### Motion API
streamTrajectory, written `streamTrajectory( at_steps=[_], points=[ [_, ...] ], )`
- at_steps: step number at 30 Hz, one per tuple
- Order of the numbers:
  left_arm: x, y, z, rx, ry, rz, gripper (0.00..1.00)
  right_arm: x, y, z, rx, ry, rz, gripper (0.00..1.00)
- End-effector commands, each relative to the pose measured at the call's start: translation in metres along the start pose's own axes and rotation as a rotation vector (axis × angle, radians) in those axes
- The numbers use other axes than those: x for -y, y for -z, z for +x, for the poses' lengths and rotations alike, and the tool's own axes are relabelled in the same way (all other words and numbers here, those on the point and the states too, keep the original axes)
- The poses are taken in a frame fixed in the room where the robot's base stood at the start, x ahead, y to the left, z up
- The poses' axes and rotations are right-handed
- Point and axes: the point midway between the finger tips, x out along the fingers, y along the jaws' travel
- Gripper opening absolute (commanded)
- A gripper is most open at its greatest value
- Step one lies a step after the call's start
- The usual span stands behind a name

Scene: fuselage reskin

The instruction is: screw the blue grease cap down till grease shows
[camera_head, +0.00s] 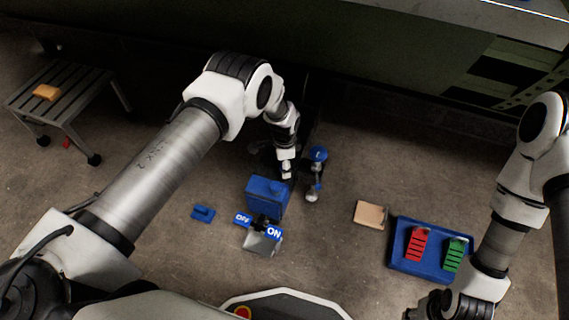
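The blue grease cap (318,154) is a round blue knob on top of a small upright metal fitting (313,194) on the floor, right of a blue box. I cannot make out any grease at this size. My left gripper (287,174) points down just left of the cap and above the back edge of the blue box. It looks apart from the cap, and its fingers are too small to read. My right gripper (424,307) is low at the bottom edge, far from the cap, partly hidden by its own arm.
A small blue block (203,213), a tan board (370,214) and a blue tray (401,264) with red and green pieces lie on the floor. A slatted stool (62,90) stands back left.

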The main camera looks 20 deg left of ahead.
Motion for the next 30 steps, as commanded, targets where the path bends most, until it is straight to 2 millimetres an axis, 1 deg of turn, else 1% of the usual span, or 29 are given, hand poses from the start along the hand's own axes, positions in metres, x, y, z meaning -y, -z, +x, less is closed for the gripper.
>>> streamTrajectory(
  at_steps=[5, 8, 11, 18, 21, 25, 30],
  points=[
    [0.000, 0.000, -0.001, 0.000, 0.000, 0.000, 0.60, 0.000, 0.000, 0.000, 0.000, 0.000, 0.000, 0.40],
    [0.000, 0.000, -0.010, 0.000, 0.000, -0.001, 0.60, 0.000, 0.000, 0.000, 0.000, 0.000, 0.000, 0.40],
    [0.001, 0.001, -0.029, -0.001, 0.002, 0.000, 0.60, 0.000, 0.000, 0.000, 0.000, 0.000, 0.000, 0.40],
    [0.001, 0.001, -0.090, 0.000, 0.003, 0.000, 0.60, 0.000, 0.000, 0.000, 0.000, 0.000, 0.000, 0.40],
    [0.001, 0.001, -0.108, -0.001, 0.002, 0.000, 0.60, 0.000, 0.000, 0.000, 0.000, 0.000, 0.000, 0.40],
    [0.000, 0.000, -0.119, 0.001, 0.000, 0.001, 0.60, 0.000, 0.000, 0.000, 0.000, 0.000, 0.000, 0.40],
    [0.000, 0.000, -0.120, 0.001, -0.001, 0.000, 0.60, 0.000, 0.000, 0.000, 0.000, 0.000, 0.000, 0.40]
  ],
)
